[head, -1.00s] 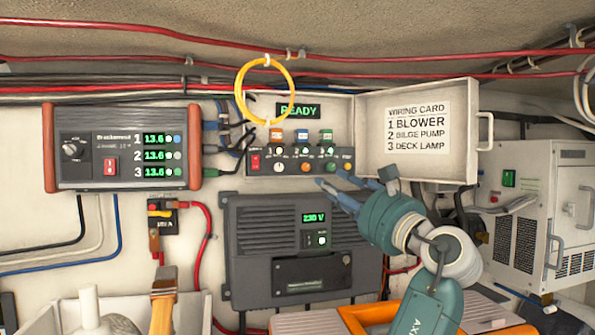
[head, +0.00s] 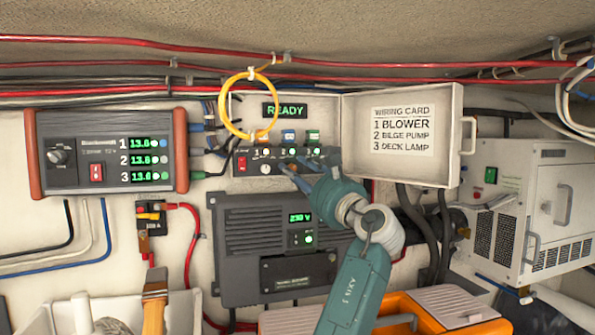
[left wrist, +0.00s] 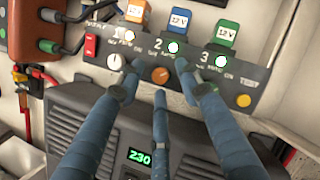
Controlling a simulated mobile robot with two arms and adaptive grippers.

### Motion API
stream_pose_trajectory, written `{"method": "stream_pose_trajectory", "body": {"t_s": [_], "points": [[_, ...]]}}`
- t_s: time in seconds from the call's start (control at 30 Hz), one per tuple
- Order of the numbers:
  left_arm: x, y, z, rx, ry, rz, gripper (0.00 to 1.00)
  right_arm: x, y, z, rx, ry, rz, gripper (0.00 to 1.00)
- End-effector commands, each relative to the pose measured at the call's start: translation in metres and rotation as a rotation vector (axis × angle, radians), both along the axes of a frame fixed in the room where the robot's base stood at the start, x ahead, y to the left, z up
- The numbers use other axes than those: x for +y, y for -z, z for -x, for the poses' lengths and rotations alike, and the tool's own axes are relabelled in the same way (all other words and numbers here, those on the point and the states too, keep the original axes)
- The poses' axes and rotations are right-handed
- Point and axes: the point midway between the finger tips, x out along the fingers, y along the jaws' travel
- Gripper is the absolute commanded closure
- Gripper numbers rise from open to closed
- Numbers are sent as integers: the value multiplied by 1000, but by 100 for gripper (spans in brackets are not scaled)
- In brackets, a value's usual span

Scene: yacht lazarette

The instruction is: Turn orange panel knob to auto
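The switch panel (head: 254,177) is on the wall below the READY display. In the left wrist view, its orange knob (left wrist: 160,74) sits under number 2, between a white knob (left wrist: 115,62) and a knob mostly hidden by a finger. The mark showing the orange knob's setting is too small to read. My left gripper (left wrist: 161,90) is open, with three blue fingers spread around and just below the orange knob. Contact cannot be told. In the head view, my left gripper (head: 300,172) is at the panel's lower edge and hides part of the knob row. My right gripper is not in view.
A yellow cable loop (head: 224,108) hangs at the panel's upper left. The open lid with the wiring card (head: 404,131) is to the right. A grey 230 V unit (head: 240,235) is directly below.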

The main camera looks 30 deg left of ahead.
Motion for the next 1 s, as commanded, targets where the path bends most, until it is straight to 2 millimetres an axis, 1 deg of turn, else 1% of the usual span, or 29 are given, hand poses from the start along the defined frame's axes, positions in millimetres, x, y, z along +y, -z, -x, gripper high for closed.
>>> {"method": "stream_pose_trajectory", "body": {"t_s": [0.03, 0.07, 0.1, 0.17, 0.2, 0.23, 0.47, 0.67, 1.0], "points": [[0, 0, 0, 0, 0, 0, 65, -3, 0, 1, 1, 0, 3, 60], [0, 0, 0, 0, 0, 0, 69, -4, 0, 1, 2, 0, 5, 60], [0, 0, 0, 0, 0, 0, 77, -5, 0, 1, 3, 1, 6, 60], [0, 0, 0, 0, 0, 0, 89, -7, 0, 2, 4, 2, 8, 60], [0, 0, 0, 0, 0, 0, 97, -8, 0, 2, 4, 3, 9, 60], [0, 0, 0, 0, -1, -1, 100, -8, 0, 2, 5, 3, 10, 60], [-1, -1, 0, -7, 0, 4, 100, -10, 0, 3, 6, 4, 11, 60], [-1, -3, 0, -54, 0, 43, 100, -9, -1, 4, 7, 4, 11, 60], [-2, -8, 0, -247, 0, 205, 100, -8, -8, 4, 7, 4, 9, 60]]}}
